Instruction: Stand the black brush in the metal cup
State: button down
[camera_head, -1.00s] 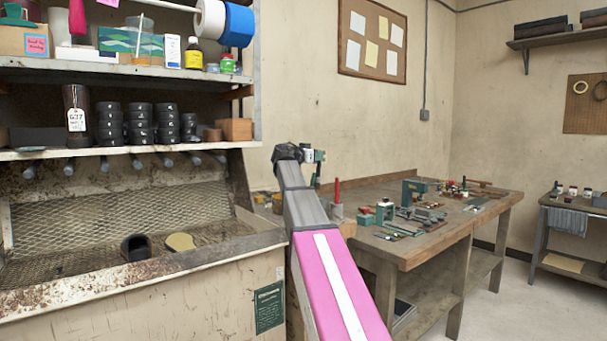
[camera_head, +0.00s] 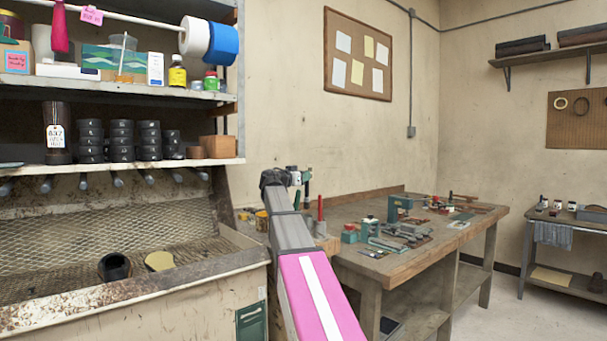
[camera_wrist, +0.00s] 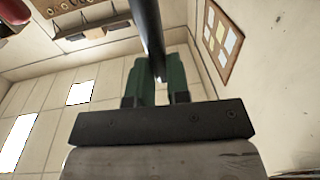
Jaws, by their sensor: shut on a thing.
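My gripper shows in the wrist view (camera_wrist: 157,85) with two green fingers closed on a dark, rod-like thing (camera_wrist: 147,30), which looks like the black brush. The rod runs up out of the top of that view, so its far end is hidden. In the head view my gripper (camera_head: 306,182) is small, at the end of my outstretched arm, in front of the wall and near the left end of the workbench. The brush cannot be made out there. I cannot pick out the metal cup for certain in either view.
The wooden workbench (camera_head: 400,262) carries tools and a red upright thing (camera_head: 320,208) at its left end. Left stands a bin (camera_head: 150,310) under a shelf with stacked black pieces (camera_head: 121,140). A side table (camera_head: 570,232) stands right. Floor between is clear.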

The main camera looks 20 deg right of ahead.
notch_tip(320, 180, down, 7)
dwell(1.0)
jog(key=c, duration=1)
grip_release()
jog(key=v, duration=1)
jog(key=shift+s+a, duration=0.15)
jog(key=shift+a, duration=0.25)
jog(key=shift+s, duration=0.1)
